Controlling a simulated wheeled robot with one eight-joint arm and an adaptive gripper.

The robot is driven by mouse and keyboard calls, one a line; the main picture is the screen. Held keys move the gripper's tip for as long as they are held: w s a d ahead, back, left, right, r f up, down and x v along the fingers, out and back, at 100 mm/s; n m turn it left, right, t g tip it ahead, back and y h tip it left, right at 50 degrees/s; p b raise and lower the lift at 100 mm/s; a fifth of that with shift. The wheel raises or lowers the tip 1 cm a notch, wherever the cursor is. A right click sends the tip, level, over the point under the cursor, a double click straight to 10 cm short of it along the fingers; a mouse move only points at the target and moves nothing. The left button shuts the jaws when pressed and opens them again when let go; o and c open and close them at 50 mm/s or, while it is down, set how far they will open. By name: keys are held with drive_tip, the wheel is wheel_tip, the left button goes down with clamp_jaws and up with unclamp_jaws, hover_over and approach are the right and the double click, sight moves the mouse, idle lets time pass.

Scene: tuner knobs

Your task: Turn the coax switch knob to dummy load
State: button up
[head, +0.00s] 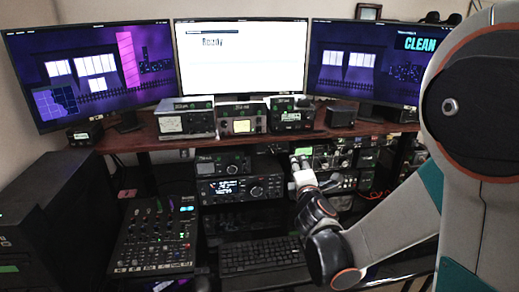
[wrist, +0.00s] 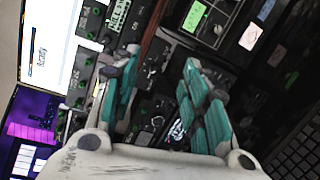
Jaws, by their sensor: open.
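My gripper (head: 300,163) is in front of the right part of the radio rack in the head view. In the wrist view my gripper (wrist: 160,62) shows two teal-padded fingers spread apart, with nothing held between them. Dark panels lie beyond the fingers. A small round knob (wrist: 219,29) shows on a dark panel to the right, near a green label (wrist: 193,16) and a white label (wrist: 250,37). The labels are too small to read, so I cannot tell which knob is the coax switch or where it points. My gripper hides part of the rack.
Radios with meters (head: 184,119) stand on the wooden shelf (head: 140,143) below three monitors (head: 240,58). A transceiver (head: 240,189) sits left of my gripper. A keyboard (head: 262,255) and a mixer (head: 157,236) lie in front. Equipment is packed closely around the gripper.

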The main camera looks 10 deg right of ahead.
sight(274, 153)
drive_tip(key=w+a+f+n+t+y+p, duration=0.1)
drive_tip(key=w+a+f+n+y, duration=0.25)
drive_tip(key=n, duration=0.35)
drive_tip(key=shift+h, duration=0.25)
drive_tip(key=w+p, duration=0.1)
drive_tip(key=w, duration=0.3)
drive_tip(key=w+p, duration=0.1)
drive_tip(key=w, duration=0.3)
drive_tip(key=w+f+p, duration=0.1)
drive_tip(key=w, duration=0.4)
drive_tip(key=shift+a, duration=0.25)
clamp_jaws()
